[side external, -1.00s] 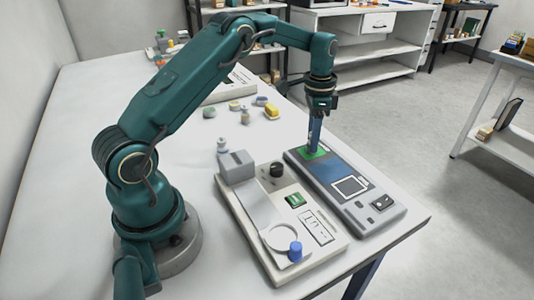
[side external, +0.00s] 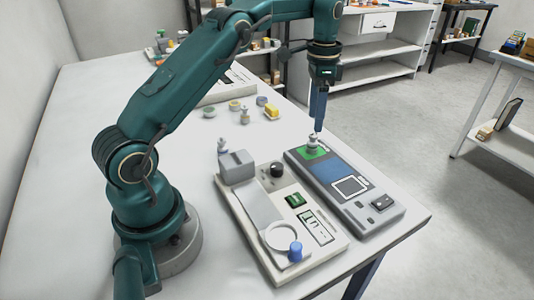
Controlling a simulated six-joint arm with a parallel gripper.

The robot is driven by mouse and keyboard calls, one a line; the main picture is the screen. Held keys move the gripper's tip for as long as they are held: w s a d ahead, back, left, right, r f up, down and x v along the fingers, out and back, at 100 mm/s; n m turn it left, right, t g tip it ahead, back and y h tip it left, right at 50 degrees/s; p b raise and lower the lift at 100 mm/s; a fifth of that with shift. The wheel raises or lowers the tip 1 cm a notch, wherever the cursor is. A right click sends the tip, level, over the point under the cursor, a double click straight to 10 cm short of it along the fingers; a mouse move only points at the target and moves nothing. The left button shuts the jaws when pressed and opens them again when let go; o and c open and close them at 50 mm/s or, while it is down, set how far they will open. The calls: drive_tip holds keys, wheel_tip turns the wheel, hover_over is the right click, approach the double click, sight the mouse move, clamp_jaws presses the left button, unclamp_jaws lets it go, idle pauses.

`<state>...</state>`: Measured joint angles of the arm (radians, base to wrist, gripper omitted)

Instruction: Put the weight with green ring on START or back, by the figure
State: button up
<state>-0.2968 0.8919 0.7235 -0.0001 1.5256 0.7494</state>
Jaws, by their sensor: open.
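A small pale metal weight (side external: 313,143) stands upright on the green pad (side external: 306,154) at the far end of the grey device (side external: 391,222). Its ring colour is too small to tell. My gripper (side external: 319,130) is open, with its blue fingers pointing down just above this weight and nothing held. The lighter device (side external: 262,256) beside it has a small display (side external: 316,227) with dark marks that I cannot read for certain. Another weight (side external: 244,115) stands on the table, and one more (side external: 222,147) shows behind the grey block.
The grey block (side external: 237,166), a black knob (side external: 277,170) and a blue knob (side external: 296,251) stick up from the lighter device. Low round pieces (side external: 209,112) and a yellow item (side external: 271,113) lie farther back. The table's left side is clear.

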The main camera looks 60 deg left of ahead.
drive_tip(key=shift+r, duration=0.5)
drive_tip(key=s+d+r+n+t, duration=0.2)
drive_tip(key=s+d+r+t, duration=0.1)
drive_tip(key=s+d+r, duration=0.5)
drive_tip(key=s+d+f+n+t, duration=0.1)
drive_tip(key=s, duration=0.6)
drive_tip(key=s+d+f+n+t, duration=0.1)
drive_tip(key=s+d+f+n, duration=0.1)
drive_tip(key=s, duration=0.5)
drive_tip(key=shift+d+f+t, duration=0.15)
drive_tip(key=shift+d+t, duration=0.1)
drive_tip(key=shift+t, duration=0.05)
drive_tip(key=shift+s, duration=0.1)
